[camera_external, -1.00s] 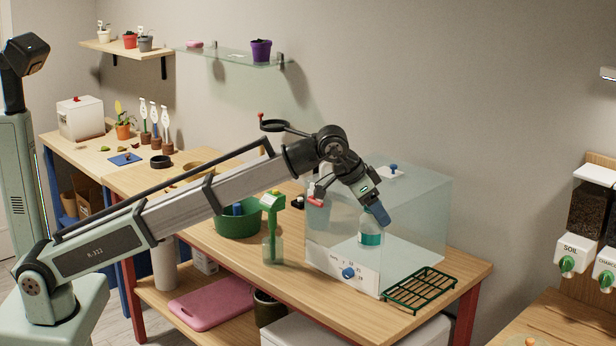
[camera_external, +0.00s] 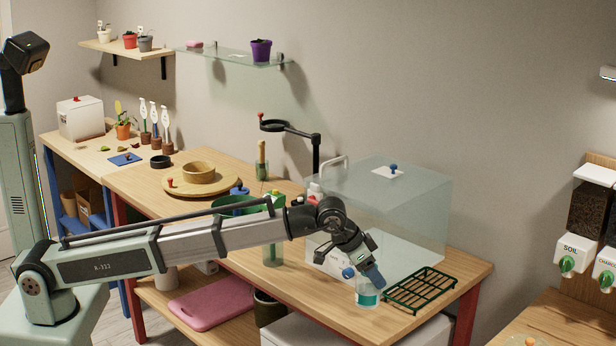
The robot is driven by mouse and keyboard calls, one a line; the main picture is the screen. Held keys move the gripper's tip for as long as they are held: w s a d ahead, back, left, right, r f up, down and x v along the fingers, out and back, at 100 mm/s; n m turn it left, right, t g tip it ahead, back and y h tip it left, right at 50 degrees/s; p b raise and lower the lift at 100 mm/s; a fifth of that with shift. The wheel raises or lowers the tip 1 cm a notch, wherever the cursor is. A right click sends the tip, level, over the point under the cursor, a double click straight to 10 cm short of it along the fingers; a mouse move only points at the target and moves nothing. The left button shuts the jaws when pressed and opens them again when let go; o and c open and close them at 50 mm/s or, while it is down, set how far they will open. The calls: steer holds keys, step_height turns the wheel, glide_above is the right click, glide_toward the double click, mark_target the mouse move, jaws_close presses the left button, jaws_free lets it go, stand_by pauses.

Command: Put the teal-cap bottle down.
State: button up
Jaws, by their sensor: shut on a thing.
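The bottle (camera_external: 367,296) is clear with a teal band, and it is upright at the front of the wooden table, just left of the green wire rack. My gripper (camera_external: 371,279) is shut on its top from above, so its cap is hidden. The bottle's base is at or very near the tabletop; I cannot tell whether it touches.
The green wire rack (camera_external: 421,290) lies close on the right. A clear box (camera_external: 412,215) with a blue knob stands behind. The table's front edge is close to the bottle.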

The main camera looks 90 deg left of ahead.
mark_target(372, 287)
steer(key=shift+f, duration=2.1)
steer(key=shift+f, duration=0.15)
steer(key=o, duration=1.1)
steer(key=shift+o, duration=0.2)
steer(key=v, duration=1.2)
